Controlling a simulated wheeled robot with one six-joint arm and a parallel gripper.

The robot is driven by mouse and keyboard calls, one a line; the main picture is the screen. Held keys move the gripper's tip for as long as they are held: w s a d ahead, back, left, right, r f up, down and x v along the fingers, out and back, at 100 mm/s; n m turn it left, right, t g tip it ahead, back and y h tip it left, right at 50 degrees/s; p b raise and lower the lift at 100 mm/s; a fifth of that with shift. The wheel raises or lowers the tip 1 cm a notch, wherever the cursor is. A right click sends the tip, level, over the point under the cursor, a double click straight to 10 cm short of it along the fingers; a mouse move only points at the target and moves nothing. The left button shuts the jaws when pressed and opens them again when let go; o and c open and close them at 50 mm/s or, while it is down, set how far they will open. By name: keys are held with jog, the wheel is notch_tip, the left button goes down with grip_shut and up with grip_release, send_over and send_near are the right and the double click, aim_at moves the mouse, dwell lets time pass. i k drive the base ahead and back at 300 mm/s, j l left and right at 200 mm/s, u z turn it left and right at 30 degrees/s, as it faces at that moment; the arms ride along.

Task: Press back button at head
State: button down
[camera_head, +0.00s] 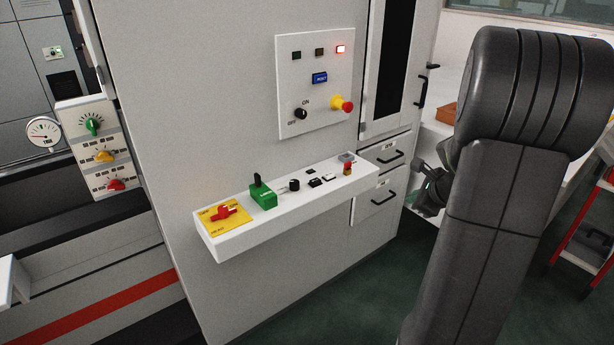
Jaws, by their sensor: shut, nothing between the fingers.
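A white control shelf (290,215) juts out from a grey cabinet. On it are a red rotary switch on a yellow plate (226,213), a green box with a black lever (264,194), a black knob (293,185), small black and white buttons (316,182) and a red-and-yellow control (347,168) at the right end. No label reading "back" can be made out. My gripper (424,196) is to the right of the shelf, apart from it, beside the drawers, partly hidden behind my arm. It looks shut and empty.
A wall panel (290,90) above the shelf carries three indicators, the right one lit red, a blue button (320,78), a black knob and a red emergency button (347,107). Drawers (376,202) stand right of the shelf. A dial box (92,150) is at left. A red cart (580,235) is at far right.

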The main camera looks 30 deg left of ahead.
aim_at(316, 182)
jog(key=i+j, duration=0.1)
jog(key=j, duration=0.45)
jog(key=i+j, duration=0.1)
jog(key=j, duration=0.5)
jog(key=i+j, duration=0.1)
jog(key=j, duration=0.45)
